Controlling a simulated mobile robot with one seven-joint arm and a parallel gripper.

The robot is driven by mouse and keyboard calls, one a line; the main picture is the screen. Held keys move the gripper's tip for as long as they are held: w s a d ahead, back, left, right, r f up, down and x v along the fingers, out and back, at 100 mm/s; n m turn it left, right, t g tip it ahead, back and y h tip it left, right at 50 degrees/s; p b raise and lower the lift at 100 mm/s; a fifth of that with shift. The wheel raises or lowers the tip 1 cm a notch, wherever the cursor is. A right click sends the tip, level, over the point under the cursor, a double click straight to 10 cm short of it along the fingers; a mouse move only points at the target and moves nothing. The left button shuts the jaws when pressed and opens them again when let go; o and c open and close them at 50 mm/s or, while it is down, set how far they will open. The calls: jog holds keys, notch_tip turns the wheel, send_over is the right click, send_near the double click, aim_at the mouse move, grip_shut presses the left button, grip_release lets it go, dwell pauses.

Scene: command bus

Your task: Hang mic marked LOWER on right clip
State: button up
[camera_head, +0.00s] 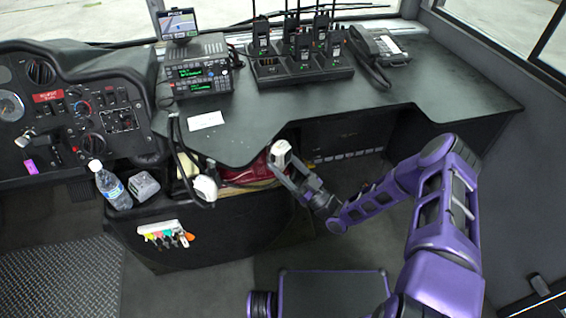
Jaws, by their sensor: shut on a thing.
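My gripper (283,170) is shut on a white hand mic (281,149), held at the front edge of the dark desk, right of the middle of the lower front panel. Any LOWER marking on it is too small to read. A second white mic (205,188) is at the desk's left front corner, with a black cord running near it. The two-unit radio (200,77) with green displays stands on the desk at the back left. I cannot make out the clips; the mics and the desk edge may hide them.
The desk (290,105) overhangs an open shelf with a red item (248,172) in it. A charger with handheld radios (298,68) and a desk phone (380,48) stand at the back. A bottle (108,184) and grey box (144,186) stand left. The floor in front is clear.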

jog(key=shift+f, duration=0.25)
jog(key=shift+f, duration=0.35)
jog(key=shift+f, duration=0.15)
dwell(0.4)
jog(key=shift+f, duration=0.35)
jog(key=shift+f, duration=0.9)
dwell(0.5)
dwell(0.4)
jog(key=o, duration=1.2)
jog(key=shift+o, duration=0.2)
jog(key=shift+f, duration=0.1)
